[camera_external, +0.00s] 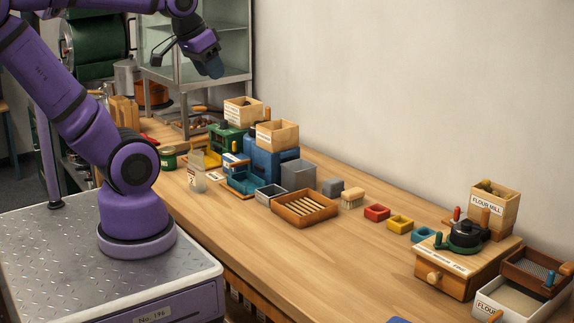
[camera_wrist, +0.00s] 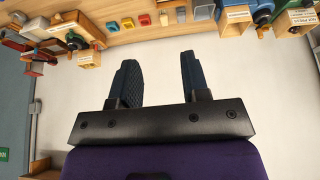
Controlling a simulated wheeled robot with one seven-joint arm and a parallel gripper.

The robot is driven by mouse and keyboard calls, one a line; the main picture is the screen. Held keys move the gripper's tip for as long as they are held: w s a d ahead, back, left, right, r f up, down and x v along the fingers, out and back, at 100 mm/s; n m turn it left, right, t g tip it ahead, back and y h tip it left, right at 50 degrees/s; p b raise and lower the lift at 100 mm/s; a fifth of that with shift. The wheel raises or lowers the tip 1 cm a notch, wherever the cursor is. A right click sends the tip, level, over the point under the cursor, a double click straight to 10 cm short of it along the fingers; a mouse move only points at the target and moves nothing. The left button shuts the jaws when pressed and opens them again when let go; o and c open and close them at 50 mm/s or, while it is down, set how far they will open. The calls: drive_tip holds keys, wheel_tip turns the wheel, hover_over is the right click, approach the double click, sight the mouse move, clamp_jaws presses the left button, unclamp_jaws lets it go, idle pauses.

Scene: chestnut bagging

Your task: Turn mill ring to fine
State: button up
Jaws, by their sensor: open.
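The flour mill (camera_external: 455,265) stands at the right front of the bench, a wooden box with a front knob and a labelled hopper (camera_external: 492,208) behind. On its top is a black domed part (camera_external: 466,234) with a dark green ring (camera_external: 464,247) around its base and a red-tipped peg. The ring's exact setting is too small to read. The mill also shows in the wrist view at upper left (camera_wrist: 75,42). My gripper (camera_external: 190,58) is raised at the upper left, far from the mill. In the wrist view its two fingers (camera_wrist: 160,75) are apart with nothing between them.
A flour tray (camera_external: 505,304) and a sieve box (camera_external: 535,270) stand right of the mill. Red (camera_external: 377,212), yellow (camera_external: 400,223) and blue (camera_external: 424,234) small bins line the wall side. A slatted wooden tray (camera_external: 304,208) lies mid-bench. The front middle of the bench is clear.

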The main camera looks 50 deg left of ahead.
drive_tip(key=w+d+r+g, duration=0.15)
drive_tip(key=w+d, duration=0.45)
drive_tip(key=w, duration=0.6)
drive_tip(key=g, duration=0.4)
hover_over(439, 234)
drive_tip(key=shift+m+t, duration=0.25)
drive_tip(key=shift+m, duration=0.05)
drive_tip(key=f, duration=2.5)
drive_tip(key=shift+w+a, duration=0.1)
drive_tip(key=shift+w, duration=0.2)
wheel_tip(439, 234, down, 10)
drive_tip(key=shift+f, duration=0.1)
drive_tip(key=shift+c, duration=0.3)
